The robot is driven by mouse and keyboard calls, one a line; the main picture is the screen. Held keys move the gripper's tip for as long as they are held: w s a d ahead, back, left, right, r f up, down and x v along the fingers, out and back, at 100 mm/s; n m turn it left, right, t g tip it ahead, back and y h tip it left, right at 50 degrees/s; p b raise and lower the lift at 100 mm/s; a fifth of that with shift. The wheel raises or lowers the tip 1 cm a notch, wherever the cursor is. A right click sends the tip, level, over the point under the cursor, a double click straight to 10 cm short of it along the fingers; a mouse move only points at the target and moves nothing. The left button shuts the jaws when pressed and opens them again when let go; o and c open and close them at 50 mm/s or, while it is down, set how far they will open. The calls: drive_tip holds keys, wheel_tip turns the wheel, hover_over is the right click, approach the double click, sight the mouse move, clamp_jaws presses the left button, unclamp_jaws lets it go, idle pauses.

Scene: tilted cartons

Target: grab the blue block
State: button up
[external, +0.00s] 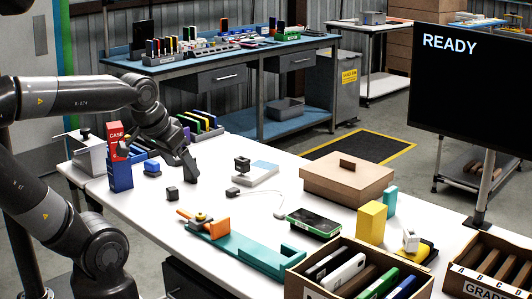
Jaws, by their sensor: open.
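A small blue block (152,169) sits on the white table at the left, its upper part dark. My gripper (158,160) comes down from the upper left, with its jaws spread apart and empty. One dark finger reaches down on the right of the blue block, and the other seems to be on its left, near the red and blue case. The block appears below and between the fingers. Whether a finger touches it cannot be told from this view.
A red and blue case (119,176) stands close on the left. A small dark cube (172,194) lies in front. A teal tray (250,251), brown carton (348,181), yellow block (371,222) and open box (350,252) occupy the right side.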

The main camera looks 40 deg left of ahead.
drive_tip(key=shift+o, duration=0.2)
drive_tip(key=w+a+r+n+g+y, duration=0.1)
drive_tip(key=w+a+r+g, duration=0.1)
drive_tip(key=w+a, duration=0.85)
drive_tip(key=w+a+r+g, duration=0.1)
drive_tip(key=w+a+r, duration=0.1)
drive_tip(key=w+a, duration=0.9)
drive_tip(key=g+h, duration=0.1)
drive_tip(key=g, duration=0.2)
approach(154, 164)
drive_tip(key=w+a, duration=0.2)
drive_tip(key=a, duration=0.1)
drive_tip(key=shift+n, duration=0.4)
wheel_tip(154, 164, down, 5)
drive_tip(key=shift+r, duration=0.1)
drive_tip(key=shift+s+d+f, duration=0.1)
drive_tip(key=shift+s+f, duration=0.05)
drive_tip(key=shift+f, duration=1.45)
drive_tip(key=shift+s+d+f, duration=0.1)
drive_tip(key=shift+f, duration=1.5)
